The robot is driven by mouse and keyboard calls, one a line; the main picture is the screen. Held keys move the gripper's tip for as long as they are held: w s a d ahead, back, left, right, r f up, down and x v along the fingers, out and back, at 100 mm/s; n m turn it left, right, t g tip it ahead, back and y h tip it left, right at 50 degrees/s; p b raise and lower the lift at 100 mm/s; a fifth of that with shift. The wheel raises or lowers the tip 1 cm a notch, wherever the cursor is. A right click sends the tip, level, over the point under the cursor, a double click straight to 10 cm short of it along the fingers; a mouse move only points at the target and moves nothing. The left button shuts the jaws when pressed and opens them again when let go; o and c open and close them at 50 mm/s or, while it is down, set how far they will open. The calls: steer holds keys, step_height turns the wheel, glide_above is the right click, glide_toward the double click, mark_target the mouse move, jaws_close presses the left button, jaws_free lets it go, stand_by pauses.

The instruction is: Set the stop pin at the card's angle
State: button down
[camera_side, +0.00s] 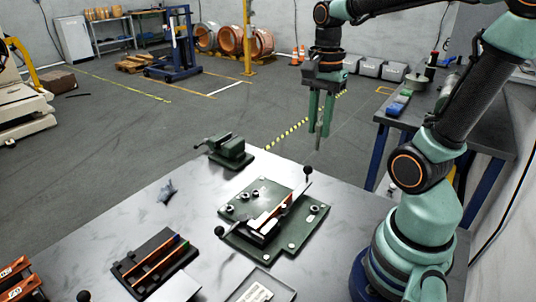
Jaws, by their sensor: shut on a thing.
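My gripper (321,128) is above the far right part of the table, fingers pointing down. It is shut on a thin grey pin (318,142), which hangs upright below the fingertips, apart from the plate. A dark green plate (237,238) lies on the table below and to the left, with several round fittings on it. A slanted bar assembly (277,212) crosses the plate, with a black ball knob at each end. A pale card (256,290) with dark print lies in a flat holder at the front edge of the view; its angle is too small to read.
A dark tray (136,284) with coloured strips stands at front left. A green vise (229,151) sits at the back of the table (185,212). A small grey crumpled piece (167,191) lies left. A side bench (445,120) stands at right. Bare table lies between.

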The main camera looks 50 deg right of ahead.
steer(key=w+a+f, duration=0.3)
steer(key=w+f, duration=0.5)
steer(key=w+a+f, duration=0.3)
steer(key=w+f, duration=0.4)
steer(key=w, duration=0.1)
steer(key=shift+w+a+f, duration=0.3)
steer(key=shift+f, duration=0.05)
steer(key=shift+f, duration=2.05)
stand_by(2.6)
steer(key=c, duration=1.1)
jaws_free()
steer(key=shift+o, duration=0.2)
steer(key=shift+r, duration=0.15)
steer(key=shift+r, duration=1.4)
